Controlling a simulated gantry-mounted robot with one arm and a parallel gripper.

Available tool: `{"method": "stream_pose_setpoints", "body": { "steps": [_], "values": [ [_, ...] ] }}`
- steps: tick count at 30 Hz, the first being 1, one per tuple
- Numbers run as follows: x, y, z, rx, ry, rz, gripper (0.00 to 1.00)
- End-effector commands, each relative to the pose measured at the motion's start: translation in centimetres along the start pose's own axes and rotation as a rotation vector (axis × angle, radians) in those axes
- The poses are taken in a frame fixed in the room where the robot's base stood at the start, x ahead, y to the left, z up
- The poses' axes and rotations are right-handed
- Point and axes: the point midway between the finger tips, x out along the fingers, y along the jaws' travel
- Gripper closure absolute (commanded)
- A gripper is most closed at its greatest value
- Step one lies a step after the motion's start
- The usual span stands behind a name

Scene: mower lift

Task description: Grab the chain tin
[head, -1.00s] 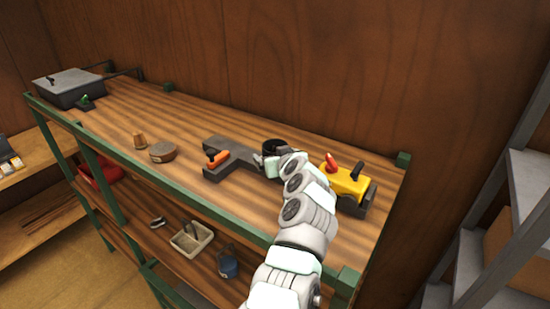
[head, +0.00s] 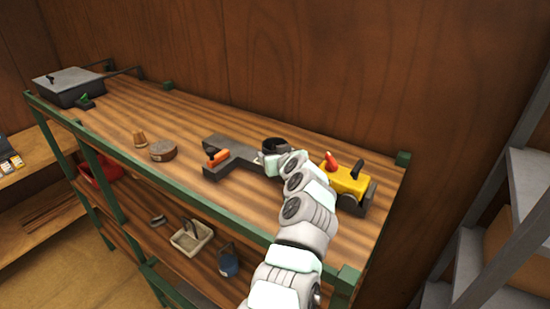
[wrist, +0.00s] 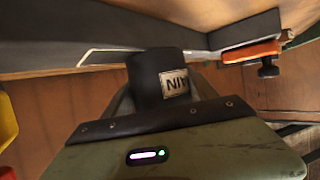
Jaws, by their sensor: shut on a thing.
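The chain tin, a dark open-topped cylinder (head: 274,144), is near the back of the top shelf, beside a dark grey L-shaped block. In the wrist view the tin (wrist: 147,80) fills the middle, with a pale label whose letters are only partly legible. My gripper (head: 272,160) is at the tin, with a grey finger on either side of it. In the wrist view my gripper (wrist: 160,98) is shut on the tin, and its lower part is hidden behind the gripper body. I cannot tell whether the tin is clear of the shelf.
The grey block (head: 232,153) with an orange-handled tool (head: 217,158) is left of the tin. A yellow machine (head: 346,182) with a red knob stands close on the right. A round brown tin (head: 163,151) and a grey case (head: 69,87) are farther left.

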Motion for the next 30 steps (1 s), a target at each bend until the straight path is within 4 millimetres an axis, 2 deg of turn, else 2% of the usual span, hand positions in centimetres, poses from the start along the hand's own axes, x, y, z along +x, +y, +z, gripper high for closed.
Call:
{"method": "stream_pose_setpoints", "body": {
  "steps": [1, 6, 15, 20, 26, 30],
  "values": [
    [0.0, 0.0, 0.0, 0.0, 0.0, 0.0, 0.86],
    [0.0, 0.0, 0.0, 0.0, 0.0, 0.0, 1.0],
    [-0.1, 0.0, -0.2, 0.0, 0.002, 0.0, 1.0],
    [-0.4, 0.0, -1.1, 0.0, 0.004, -0.001, 1.0],
    [-1.8, 0.2, -4.4, 0.0, 0.012, 0.001, 1.0],
    [-3.3, 0.3, -7.9, 0.001, 0.013, 0.002, 1.0]
  ]
}}
